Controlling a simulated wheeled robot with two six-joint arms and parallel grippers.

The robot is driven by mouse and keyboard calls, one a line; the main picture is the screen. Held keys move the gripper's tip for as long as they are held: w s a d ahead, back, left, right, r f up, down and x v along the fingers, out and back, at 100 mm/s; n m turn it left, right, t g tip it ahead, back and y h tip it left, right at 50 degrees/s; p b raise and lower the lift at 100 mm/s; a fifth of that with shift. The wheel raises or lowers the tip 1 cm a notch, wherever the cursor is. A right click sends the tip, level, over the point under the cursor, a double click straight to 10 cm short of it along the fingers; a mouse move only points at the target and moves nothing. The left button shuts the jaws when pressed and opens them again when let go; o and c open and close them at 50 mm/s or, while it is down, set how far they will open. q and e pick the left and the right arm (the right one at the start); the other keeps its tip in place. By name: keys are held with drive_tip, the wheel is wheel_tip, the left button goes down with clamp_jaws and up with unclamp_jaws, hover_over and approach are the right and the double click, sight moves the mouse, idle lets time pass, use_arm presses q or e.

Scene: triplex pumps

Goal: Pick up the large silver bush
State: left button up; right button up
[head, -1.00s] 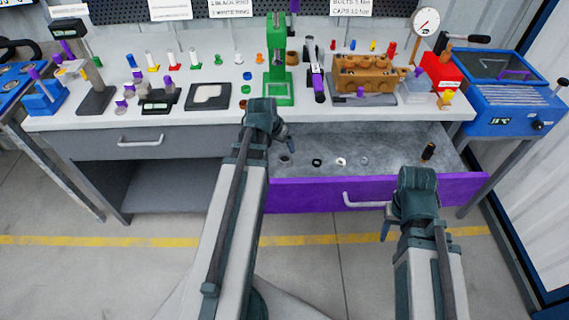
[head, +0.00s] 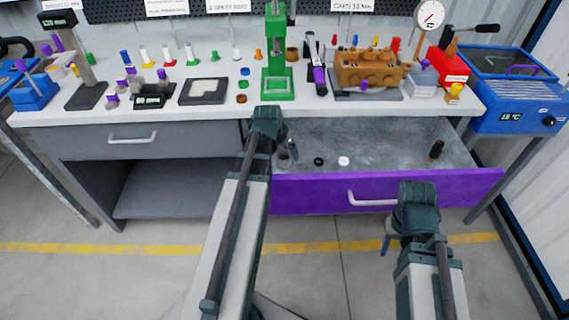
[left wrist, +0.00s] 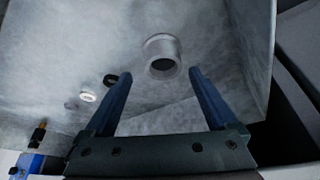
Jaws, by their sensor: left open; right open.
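The large silver bush (head: 284,161) is a short grey ring-shaped sleeve in the open purple-fronted drawer (head: 385,190), at its left end. It shows clearly in the left wrist view (left wrist: 162,56), with its dark bore visible. My left gripper (head: 291,150) is over the drawer's left end and partly hides the bush in the head view. In the left wrist view, its two blue fingers (left wrist: 158,78) are apart and empty, with the bush just beyond the tips and between their lines. My right gripper (head: 388,238) is in front of the drawer; its fingers are mostly hidden.
A black ring (head: 319,161), a white ring (head: 343,161) and a black-and-brass part (head: 436,149) lie in the drawer. The green press (head: 277,85) and brown pump block (head: 368,70) stand on the bench above. The drawer walls rise close beside my left gripper.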

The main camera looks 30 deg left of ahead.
sight(285, 158)
use_arm(q)
drive_tip(key=b+x, duration=0.3)
drive_tip(key=shift+s+a+f, duration=0.2)
drive_tip(key=shift+a+f, duration=0.05)
drive_tip(key=shift+f, duration=0.25)
drive_tip(key=shift+w+f+b, duration=0.25)
drive_tip(key=shift+f+b, duration=0.2)
drive_tip(key=shift+b, duration=0.05)
drive_tip(key=shift+r, duration=0.1)
drive_tip(key=c, duration=1.3)
